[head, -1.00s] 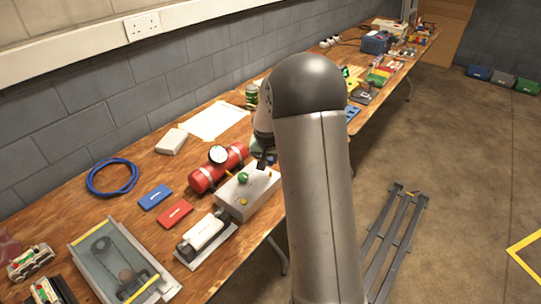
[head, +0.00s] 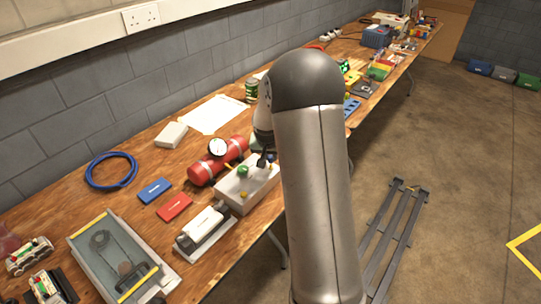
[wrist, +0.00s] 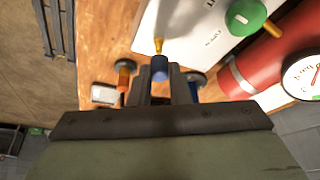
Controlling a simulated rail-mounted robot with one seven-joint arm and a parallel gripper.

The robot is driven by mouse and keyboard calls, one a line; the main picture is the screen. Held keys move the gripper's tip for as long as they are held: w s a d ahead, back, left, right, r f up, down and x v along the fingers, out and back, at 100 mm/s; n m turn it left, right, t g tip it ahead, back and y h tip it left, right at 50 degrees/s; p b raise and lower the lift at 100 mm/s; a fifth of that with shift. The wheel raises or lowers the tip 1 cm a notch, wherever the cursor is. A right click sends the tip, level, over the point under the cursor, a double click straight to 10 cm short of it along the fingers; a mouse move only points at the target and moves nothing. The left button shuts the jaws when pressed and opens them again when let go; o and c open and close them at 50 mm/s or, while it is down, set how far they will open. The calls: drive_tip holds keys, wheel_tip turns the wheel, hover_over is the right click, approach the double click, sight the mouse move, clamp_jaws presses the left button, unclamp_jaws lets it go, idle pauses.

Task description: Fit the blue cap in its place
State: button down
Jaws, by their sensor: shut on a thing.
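The blue cap (wrist: 159,67) is between the fingertips of my gripper (wrist: 160,82) in the wrist view; the gripper is shut on it. A brass stud (wrist: 158,46) on the grey-white box (wrist: 190,25) shows just beyond the cap; I cannot tell whether they touch. A green cap (wrist: 245,16) sits on the same box, with a brass-yellow piece (wrist: 273,29) beside it. In the head view my gripper (head: 262,161) points down over the far right end of the box (head: 240,200), near the green cap (head: 243,170). The blue cap in the jaws is not clear there.
A red cylinder (head: 205,168) with a round gauge (head: 217,147) lies close behind the box. A white device on a plate (head: 204,224) stands in front-left. An orange piece (wrist: 124,74) and a dark disc (wrist: 197,78) flank my fingers in the wrist view.

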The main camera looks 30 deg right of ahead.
drive_tip(key=shift+f+b, duration=1.3)
drive_tip(key=shift+f, duration=0.15)
drive_tip(key=c, duration=1.3)
unclamp_jaws()
drive_tip(key=v, duration=1.7)
drive_tip(key=shift+r, duration=0.3)
